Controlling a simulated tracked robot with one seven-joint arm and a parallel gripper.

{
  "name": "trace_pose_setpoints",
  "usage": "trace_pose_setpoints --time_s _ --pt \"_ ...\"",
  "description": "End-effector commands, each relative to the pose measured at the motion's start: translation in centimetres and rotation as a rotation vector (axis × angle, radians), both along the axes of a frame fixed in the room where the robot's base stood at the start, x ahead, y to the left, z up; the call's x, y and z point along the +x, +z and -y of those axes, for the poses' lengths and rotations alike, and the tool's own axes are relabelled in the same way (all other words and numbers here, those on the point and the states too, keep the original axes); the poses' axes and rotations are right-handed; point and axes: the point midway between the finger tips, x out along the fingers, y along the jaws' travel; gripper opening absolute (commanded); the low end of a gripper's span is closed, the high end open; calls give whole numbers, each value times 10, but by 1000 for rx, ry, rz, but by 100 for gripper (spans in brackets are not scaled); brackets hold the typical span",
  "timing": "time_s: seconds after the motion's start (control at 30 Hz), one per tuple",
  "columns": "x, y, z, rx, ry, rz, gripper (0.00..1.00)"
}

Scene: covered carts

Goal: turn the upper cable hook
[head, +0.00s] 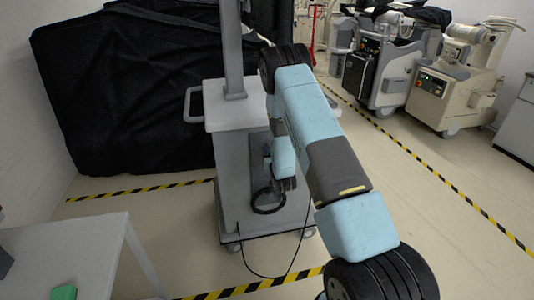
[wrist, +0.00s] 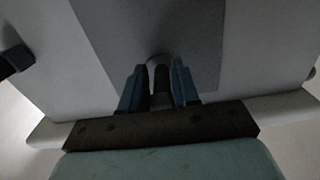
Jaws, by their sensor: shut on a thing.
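The grey cart (head: 232,108) stands in the middle of the head view, with a darker panel on its front. My gripper (head: 287,184) is at that panel, pointing down in the picture, and hides much of what it holds. In the wrist view my gripper (wrist: 160,80) has its two blue-grey fingers close on either side of a narrow dark piece with a pale rounded end, which I take to be the upper cable hook (wrist: 159,76). How far the hook is turned cannot be told. A black cable loop (head: 268,208) hangs beside my gripper in the head view.
A black cable (head: 262,275) trails from the cart onto the floor. A white table (head: 75,250) stands at the lower left with a green item (head: 64,292). A black-covered cart (head: 125,90) is behind left; other machines (head: 385,60) stand back right. Floor at right is clear.

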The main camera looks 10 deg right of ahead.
Motion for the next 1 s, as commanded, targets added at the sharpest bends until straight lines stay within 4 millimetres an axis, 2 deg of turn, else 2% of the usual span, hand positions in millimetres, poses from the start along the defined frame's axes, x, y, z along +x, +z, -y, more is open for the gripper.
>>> trace_pose_setpoints --time_s 0.17,0.2,0.4,0.77,0.87,1.0 --pt "-2 -4 0 -1 -1 -9 0" --pt "-2 -4 0 -1 -1 -9 31" --pt "-1 -2 0 -1 0 -5 50" --pt "-6 -1 0 -1 0 -3 51" --pt "-18 -2 0 -1 0 -4 51" --pt "-43 -2 0 0 0 -5 51"
